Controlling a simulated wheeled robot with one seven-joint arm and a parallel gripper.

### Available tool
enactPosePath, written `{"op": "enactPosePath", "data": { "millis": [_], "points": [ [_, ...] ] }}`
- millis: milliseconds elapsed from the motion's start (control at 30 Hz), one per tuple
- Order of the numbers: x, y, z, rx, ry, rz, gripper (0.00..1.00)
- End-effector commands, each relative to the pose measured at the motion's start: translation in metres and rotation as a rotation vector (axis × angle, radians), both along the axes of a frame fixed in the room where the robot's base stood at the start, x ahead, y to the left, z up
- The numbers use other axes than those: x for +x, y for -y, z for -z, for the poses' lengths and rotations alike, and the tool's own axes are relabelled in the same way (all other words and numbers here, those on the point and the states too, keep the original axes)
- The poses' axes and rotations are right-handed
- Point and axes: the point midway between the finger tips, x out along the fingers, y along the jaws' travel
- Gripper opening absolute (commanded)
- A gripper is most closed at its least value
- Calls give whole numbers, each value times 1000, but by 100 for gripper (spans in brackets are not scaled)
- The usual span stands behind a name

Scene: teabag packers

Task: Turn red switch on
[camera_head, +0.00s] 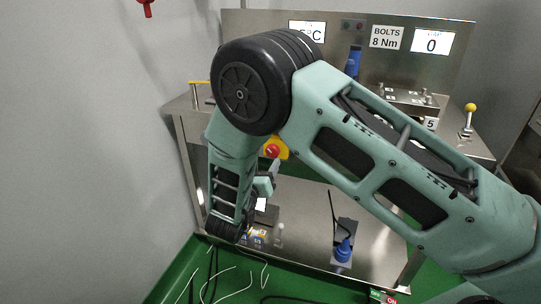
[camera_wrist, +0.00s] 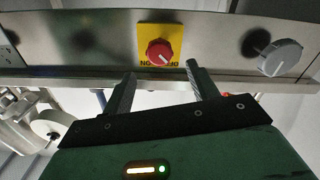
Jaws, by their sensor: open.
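The red switch (camera_wrist: 160,52) is a round red knob with a pale pointer mark on a yellow plate (camera_wrist: 148,32), set in a steel panel. Lettering along the plate's lower edge is partly readable and appears upside down. In the head view the red switch (camera_head: 272,151) shows just right of my forearm, partly covered by it. My gripper (camera_wrist: 160,82) is open and empty, its two fingers pointing at the panel on either side of the knob's line, below it in the wrist view. The fingers look apart from the knob. In the head view my gripper (camera_head: 266,184) is mostly hidden.
A grey knob (camera_wrist: 280,57) sits on the panel to the right. A yellow-topped lever (camera_head: 470,108) stands at the bench's right end. A blue bottle-like item (camera_head: 343,251) stands on the lower shelf. Loose cables lie on the green floor.

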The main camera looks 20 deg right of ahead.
Motion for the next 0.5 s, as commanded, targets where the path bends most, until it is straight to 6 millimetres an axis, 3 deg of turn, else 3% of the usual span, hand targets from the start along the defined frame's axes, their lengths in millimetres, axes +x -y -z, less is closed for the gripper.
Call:
{"op": "enactPosePath", "data": {
  "millis": [200,500],
  "points": [
    [33,25,1,1,1,1,59],
    [55,40,1,0,-1,0,59]
  ]
}}
